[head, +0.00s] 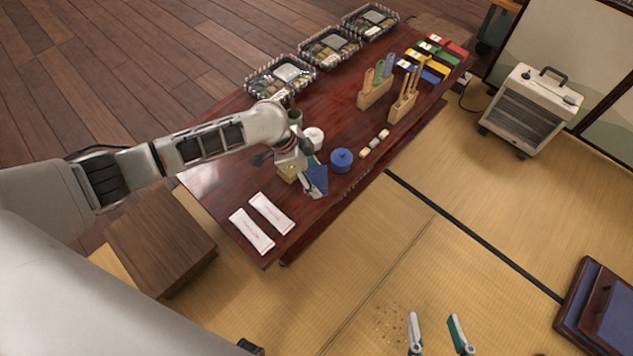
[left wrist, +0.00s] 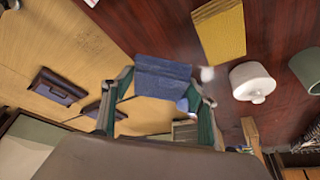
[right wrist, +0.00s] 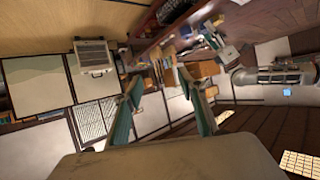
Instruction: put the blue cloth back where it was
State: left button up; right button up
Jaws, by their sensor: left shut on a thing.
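The blue cloth (head: 319,181) hangs from my left gripper (head: 311,184) over the front part of the red-brown table (head: 225,190). In the left wrist view the folded blue cloth (left wrist: 163,76) lies across the fingertips, and my left gripper (left wrist: 165,97) is shut on it. My right gripper (head: 436,328) is low in the head view above the tatami, its two fingers apart and empty. In the right wrist view the fingers of my right gripper (right wrist: 165,95) also stand apart with nothing between them.
A blue round pot (head: 341,160), a white lidded pot (head: 315,137) and a yellow block (left wrist: 218,28) are near the cloth. Two white packets (head: 262,223) lie at the table's near end. Wooden holders (head: 374,94) and clear trays (head: 280,78) stand farther back. Crumbs (head: 389,325) dot the tatami.

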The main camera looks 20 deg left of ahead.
aim_at(314, 183)
pick_arm(q)
notch_tip(314, 183, down, 5)
jog(key=shift+s+r+b, duration=0.15)
jog(key=shift+r+b, duration=0.05)
jog(key=shift+b, duration=0.75)
jog(key=shift+r, duration=0.1)
jog(key=shift+w+r, duration=0.2)
jog(key=shift+r, duration=0.05)
jog(key=shift+f, duration=0.25)
jog(key=o, duration=1.1)
jog(key=shift+c, duration=0.2)
pick_arm(e)
jog(key=shift+a+r+m+y, duration=0.1)
jog(key=shift+a+m+y, duration=0.2)
jog(key=shift+a+m, duration=0.6)
jog(key=shift+s+a, duration=0.1)
